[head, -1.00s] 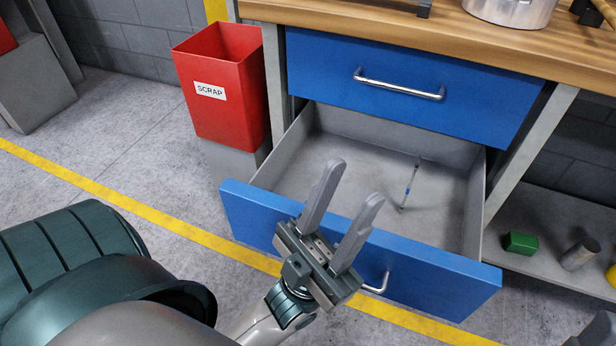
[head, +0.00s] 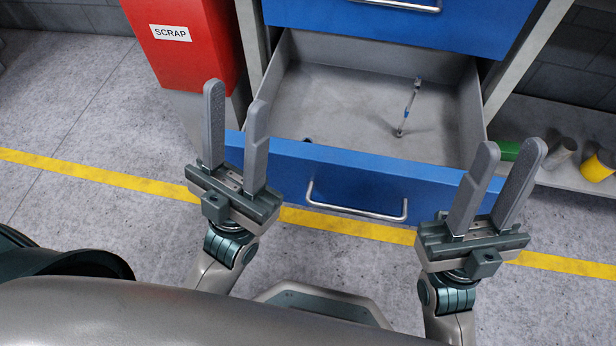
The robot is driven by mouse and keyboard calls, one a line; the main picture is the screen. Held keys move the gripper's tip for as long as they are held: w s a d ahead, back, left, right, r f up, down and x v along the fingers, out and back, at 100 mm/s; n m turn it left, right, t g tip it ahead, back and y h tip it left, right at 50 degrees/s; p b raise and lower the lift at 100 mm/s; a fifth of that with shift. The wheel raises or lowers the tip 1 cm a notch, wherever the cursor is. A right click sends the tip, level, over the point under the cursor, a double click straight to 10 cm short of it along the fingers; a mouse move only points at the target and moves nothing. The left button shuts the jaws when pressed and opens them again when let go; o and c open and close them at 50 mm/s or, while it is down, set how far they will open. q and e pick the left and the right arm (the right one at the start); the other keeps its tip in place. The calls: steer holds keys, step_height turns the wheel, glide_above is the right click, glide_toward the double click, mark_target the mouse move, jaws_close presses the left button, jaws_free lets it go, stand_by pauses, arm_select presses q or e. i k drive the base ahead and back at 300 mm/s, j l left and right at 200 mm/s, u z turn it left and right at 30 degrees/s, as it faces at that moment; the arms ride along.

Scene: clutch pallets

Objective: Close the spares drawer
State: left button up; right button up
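The lower blue drawer (head: 345,178) stands pulled out under a shut upper blue drawer (head: 400,22). Its front has a silver bar handle (head: 356,212). Inside its grey tray lies a thin pen-like item (head: 408,106), and a small dark thing shows just behind the front panel. My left gripper (head: 234,112) is open and empty, in front of the drawer's left end. My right gripper (head: 512,160) is open and empty, in front of the drawer's right end. I cannot tell whether either gripper touches the front.
A red scrap bin (head: 188,55) stands left of the drawer. A low shelf (head: 560,180) on the right holds a green block (head: 509,150), a grey cylinder (head: 561,153) and a yellow piece (head: 597,167). A yellow line (head: 90,175) crosses the open floor.

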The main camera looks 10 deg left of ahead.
mark_target(350, 95)
steer(key=k+j+u, duration=0.1)
steer(key=k+u, duration=0.25)
steer(key=k+j+u, duration=0.15)
steer(key=u, duration=0.25)
steer(key=k+j+u, duration=0.2)
steer(key=u, duration=0.15)
steer(key=j, duration=0.1)
